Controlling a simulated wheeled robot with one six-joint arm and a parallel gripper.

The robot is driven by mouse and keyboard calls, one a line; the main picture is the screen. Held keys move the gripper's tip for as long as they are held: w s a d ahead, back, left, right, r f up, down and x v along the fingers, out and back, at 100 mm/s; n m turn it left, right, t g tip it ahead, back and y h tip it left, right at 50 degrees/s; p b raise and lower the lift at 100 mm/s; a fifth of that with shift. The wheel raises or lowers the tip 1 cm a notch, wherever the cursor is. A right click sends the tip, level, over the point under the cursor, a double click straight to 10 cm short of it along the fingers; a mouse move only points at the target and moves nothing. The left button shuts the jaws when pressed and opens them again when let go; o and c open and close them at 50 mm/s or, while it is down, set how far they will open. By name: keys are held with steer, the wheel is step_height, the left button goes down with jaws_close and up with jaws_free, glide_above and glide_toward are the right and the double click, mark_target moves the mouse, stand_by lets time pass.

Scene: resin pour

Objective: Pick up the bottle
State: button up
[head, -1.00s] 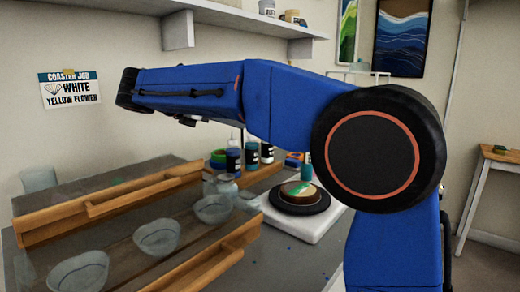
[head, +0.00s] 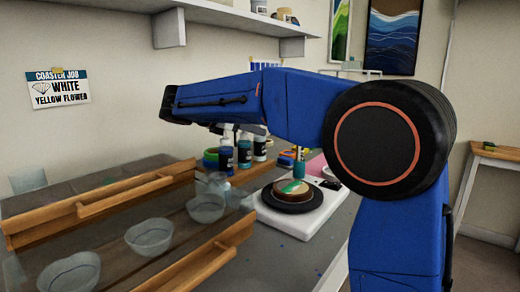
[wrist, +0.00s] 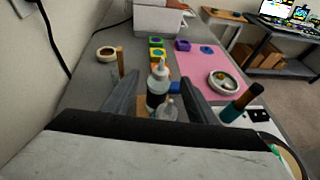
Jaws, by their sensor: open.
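Several bottles with dark labels stand together behind the wooden racks in the head view, including a white-capped one (head: 226,152) and a neighbour (head: 245,150) to its right. In the wrist view, a bottle with a pale top and dark label (wrist: 157,88) stands upright between the two dark fingers of my gripper (wrist: 160,80), as seen from the wrist. The fingers are apart and hold nothing. I cannot tell how far beyond the fingertips the bottle is. A smaller clear bottle or cup (wrist: 169,110) is in front of it. In the head view my arm hides most of the gripper.
Wooden racks (head: 120,190) and clear cups (head: 149,237) fill the left of the table. A dark turntable (head: 290,198) on a white base holds a round piece.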

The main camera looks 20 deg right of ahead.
steer(key=x, duration=0.5)
jaws_close()
step_height(320, 180, up, 18)
stand_by(0.7)
steer(key=c, duration=0.5)
jaws_free()
steer(key=shift+c, duration=1)
steer(key=shift+r, duration=2.5)
